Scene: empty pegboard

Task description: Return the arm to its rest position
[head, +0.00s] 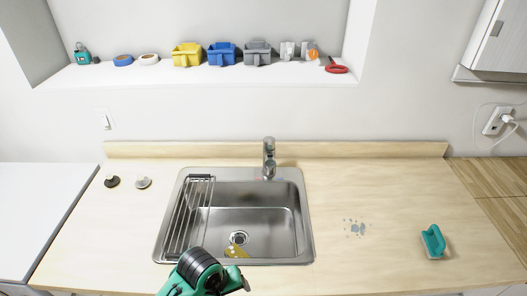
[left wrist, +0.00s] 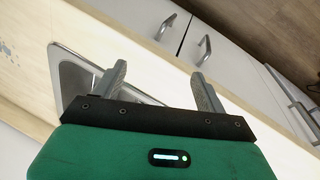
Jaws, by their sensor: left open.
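My left arm, green with a black ringed joint, enters the head view at the bottom centre, in front of the sink's near edge. My left gripper (left wrist: 159,69) shows in the left wrist view with its two grey fingers apart and nothing between them. It is over the front edge of the counter, with cabinet fronts beyond. Its fingers cannot be made out in the head view. My right gripper is in neither view.
A steel sink (head: 306,225) with a wire rack (head: 187,225) holds a yellow item (head: 235,251) near its drain. A teal brush (head: 433,241) and a bluish stain (head: 356,229) are on the counter at right. Bins and tools line the recessed shelf (head: 110,77).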

